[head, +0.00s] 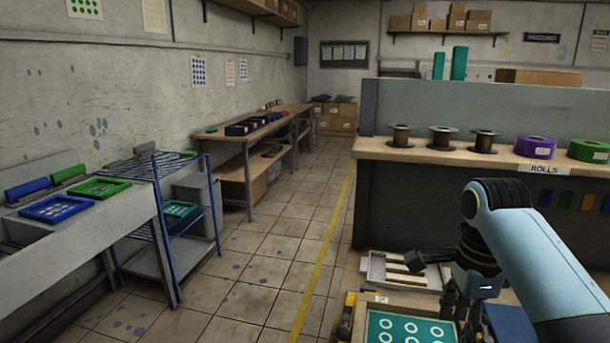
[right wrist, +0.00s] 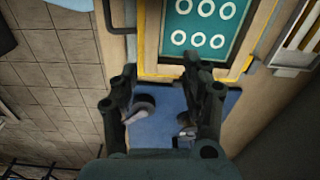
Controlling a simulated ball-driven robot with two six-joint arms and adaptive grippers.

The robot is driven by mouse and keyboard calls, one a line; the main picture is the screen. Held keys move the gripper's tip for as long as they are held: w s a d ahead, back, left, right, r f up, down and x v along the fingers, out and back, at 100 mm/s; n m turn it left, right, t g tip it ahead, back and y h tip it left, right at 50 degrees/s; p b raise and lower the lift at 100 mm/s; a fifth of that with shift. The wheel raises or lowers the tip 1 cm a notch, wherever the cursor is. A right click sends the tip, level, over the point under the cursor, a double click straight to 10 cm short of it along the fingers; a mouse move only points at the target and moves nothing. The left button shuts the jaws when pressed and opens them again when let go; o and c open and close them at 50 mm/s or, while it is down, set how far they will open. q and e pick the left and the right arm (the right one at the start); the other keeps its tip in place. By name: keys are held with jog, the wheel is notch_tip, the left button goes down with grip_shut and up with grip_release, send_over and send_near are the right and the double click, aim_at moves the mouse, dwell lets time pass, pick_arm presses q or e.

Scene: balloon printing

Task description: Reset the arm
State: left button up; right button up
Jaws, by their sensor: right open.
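My right arm comes in from the right in the head view, and its dark gripper (head: 462,305) hangs low over the bench at the lower right. In the right wrist view the gripper (right wrist: 165,115) has its two fingers spread apart, with nothing seen held between them. A blue surface (right wrist: 172,103) shows below and between the fingers. A teal board with white rings (right wrist: 200,40) lies beyond the fingertips; it also shows in the head view (head: 384,336), left of the gripper. My left gripper is in neither view.
A pale tray with yellowish bars (head: 377,272) sits behind the board. A counter marked ROLLS (head: 400,152) holds dark spools (head: 442,139), a purple roll (head: 535,147) and a green roll (head: 588,150). A blue rack (head: 215,215) stands left. The tiled aisle (head: 260,270) is clear.

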jog(key=s+d+f+n+t, duration=0.2)
jog(key=s+f+n, duration=0.1)
jog(key=s+n, duration=0.75)
jog(key=s+r+n+t, duration=0.1)
jog(key=s+r+n, duration=0.1)
jog(key=s+n, duration=0.4)
jog(key=s+r+n+t, duration=0.1)
jog(key=s+r+n, duration=0.25)
jog(key=s, duration=0.55)
notch_tip(320, 180, down, 37)
jog(key=s+d+g+h+b, duration=0.1)
jog(key=d+g+b, duration=0.15)
jog(key=b, duration=0.85)
pick_arm(q)
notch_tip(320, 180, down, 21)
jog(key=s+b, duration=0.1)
jog(key=b, duration=0.9)
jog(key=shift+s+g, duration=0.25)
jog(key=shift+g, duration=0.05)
pick_arm(e)
jog(key=s+f, duration=0.9)
jog(key=f, duration=0.4)
jog(key=s+d+f, duration=0.1)
jog(key=s+f, duration=0.9)
jog(key=f, duration=0.3)
jog(key=shift+d+f+g, duration=0.15)
jog(key=shift+f+g, duration=0.15)
jog(key=shift+g, duration=0.05)
